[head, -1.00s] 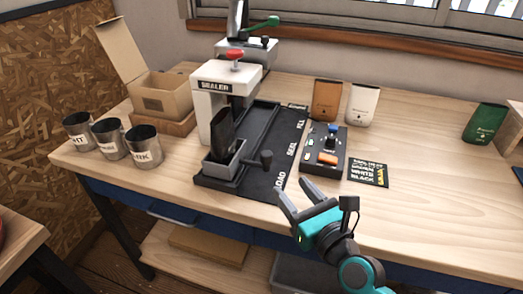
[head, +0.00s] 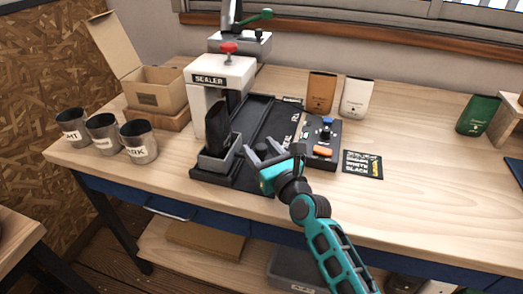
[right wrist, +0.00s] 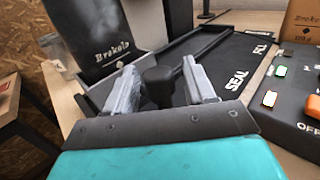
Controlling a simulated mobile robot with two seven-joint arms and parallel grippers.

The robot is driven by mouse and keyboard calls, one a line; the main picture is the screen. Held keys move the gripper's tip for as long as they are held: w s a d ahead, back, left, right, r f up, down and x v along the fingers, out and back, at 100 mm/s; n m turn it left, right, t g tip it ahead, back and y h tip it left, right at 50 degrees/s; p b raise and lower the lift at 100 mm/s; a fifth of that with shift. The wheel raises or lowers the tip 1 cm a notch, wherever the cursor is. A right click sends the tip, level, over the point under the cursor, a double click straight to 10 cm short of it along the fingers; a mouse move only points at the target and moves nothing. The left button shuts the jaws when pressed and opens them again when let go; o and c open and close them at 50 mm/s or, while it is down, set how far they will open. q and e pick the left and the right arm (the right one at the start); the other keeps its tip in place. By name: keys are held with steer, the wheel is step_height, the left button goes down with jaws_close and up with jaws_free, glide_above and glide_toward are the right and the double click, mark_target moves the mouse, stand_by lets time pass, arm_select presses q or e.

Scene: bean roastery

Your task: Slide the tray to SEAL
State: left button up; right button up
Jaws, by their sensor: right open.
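The small grey tray (head: 214,164) sits at the near end of the black track, holding an upright black bag (head: 217,128). In the right wrist view, the bag (right wrist: 85,35) stands at the left. The tray's dark round knob (right wrist: 158,84) is between the fingers of my right gripper (right wrist: 160,66), with gaps visible at its sides. In the head view my right gripper (head: 264,153) is open at the tray's right side. The SEAL mark (right wrist: 237,80) lies on the track to the right of the gripper. My left gripper is out of view.
The white sealer (head: 210,80) with a red knob stands over the track. A control box (head: 322,150) with buttons is close right of my gripper. Three metal cups (head: 103,134) and an open carton (head: 155,98) stand left.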

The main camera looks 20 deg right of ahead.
jaws_close()
stand_by(0.5)
